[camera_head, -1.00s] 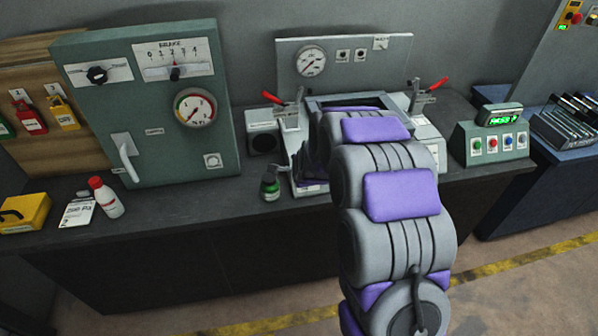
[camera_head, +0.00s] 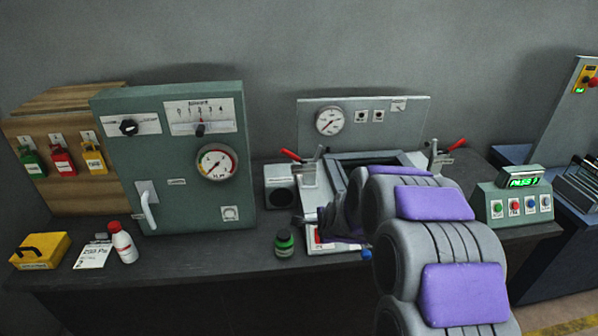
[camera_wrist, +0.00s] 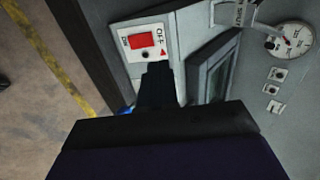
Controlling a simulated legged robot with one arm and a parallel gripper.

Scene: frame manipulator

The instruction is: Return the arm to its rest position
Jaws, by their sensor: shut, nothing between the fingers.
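My arm, grey with purple pads, reaches from the lower right of the head view to the bench. My gripper (camera_head: 335,228) is at its end, low at the front of the grey fixture (camera_head: 420,158). In the wrist view my gripper (camera_wrist: 158,75) shows as dark fingers, shut and empty. They overlap the lower edge of a white panel with a red switch (camera_wrist: 144,42) marked OFF; I cannot tell whether they touch it. My forearm hides part of the fixture in the head view.
A green gauge cabinet (camera_head: 170,160), a white bottle with red cap (camera_head: 123,243) and a yellow box (camera_head: 40,250) are farther left. A display box (camera_head: 513,202) stands right of my arm.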

